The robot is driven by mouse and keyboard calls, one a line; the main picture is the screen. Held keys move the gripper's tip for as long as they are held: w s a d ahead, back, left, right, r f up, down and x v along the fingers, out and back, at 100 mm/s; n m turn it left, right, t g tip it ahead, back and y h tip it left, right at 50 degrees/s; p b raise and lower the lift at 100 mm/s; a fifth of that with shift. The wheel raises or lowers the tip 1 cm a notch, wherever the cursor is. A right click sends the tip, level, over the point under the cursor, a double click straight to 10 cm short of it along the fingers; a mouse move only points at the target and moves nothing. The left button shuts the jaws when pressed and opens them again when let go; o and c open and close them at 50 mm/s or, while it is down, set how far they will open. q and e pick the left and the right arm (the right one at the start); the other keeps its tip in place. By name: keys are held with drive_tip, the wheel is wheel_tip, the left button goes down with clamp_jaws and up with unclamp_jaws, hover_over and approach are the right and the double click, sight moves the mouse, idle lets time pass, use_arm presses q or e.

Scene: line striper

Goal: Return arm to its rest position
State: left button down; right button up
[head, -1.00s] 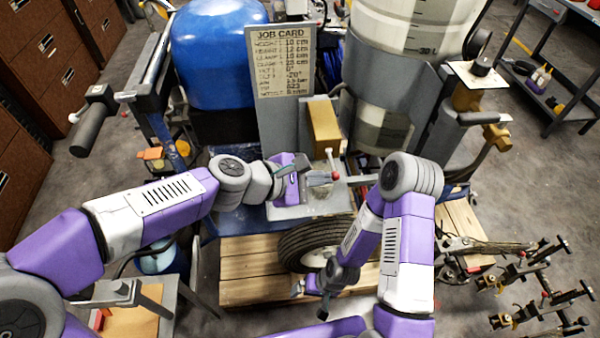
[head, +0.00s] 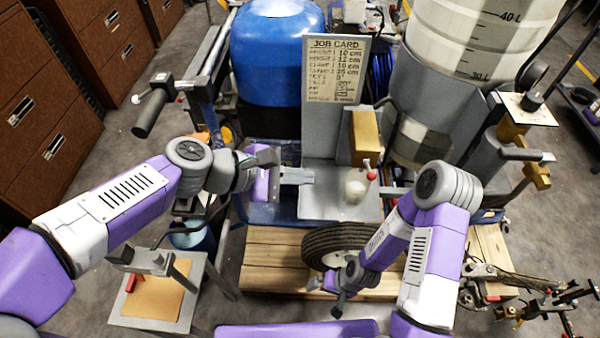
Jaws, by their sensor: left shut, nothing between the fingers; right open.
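My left arm comes in from the left. Its gripper (head: 299,176) points right in front of the grey metal bracket plate (head: 318,206) of the line striper, with its fingers closed and nothing seen between them. A lever with a red knob (head: 371,175) stands to the right of the fingers, apart from them. My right arm comes from the lower right and is folded, with its gripper (head: 339,303) low, pointing down in front of the tyre (head: 322,240). Its fingers are small and partly dark in the view.
A job card (head: 335,70) stands behind the plate. A blue tank (head: 270,60) is at the back and a marked white tank (head: 480,35) at right. A handlebar grip (head: 150,114) juts out at left. Wooden planks (head: 275,262) lie below. Clamps (head: 510,310) are at lower right.

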idle(0.3)
use_arm(q)
drive_tip(key=w+a+f+m+g+y, duration=0.1)
drive_tip(key=w+a+f+y, duration=0.15)
drive_tip(key=f, duration=0.95)
drive_tip(key=w+a+f+m+y, duration=0.1)
drive_tip(key=a+f+y, duration=0.25)
drive_tip(key=f, duration=0.85)
drive_tip(key=s+a+f+m, duration=0.1)
drive_tip(key=s+f+m, duration=0.2)
drive_tip(key=f, duration=0.4)
drive_tip(key=s+a+f+m+g+y, duration=0.1)
drive_tip(key=s+a+f+m, duration=0.1)
drive_tip(key=s+f, duration=0.3)
drive_tip(key=s+a+f+m, duration=0.2)
drive_tip(key=s+f, duration=0.3)
drive_tip(key=f, duration=0.5)
drive_tip(key=shift+a+m+g+y, duration=0.25)
drive_tip(key=shift+m+g+y, duration=0.05)
drive_tip(key=shift+m, duration=0.6)
drive_tip(key=shift+w+d, duration=0.1)
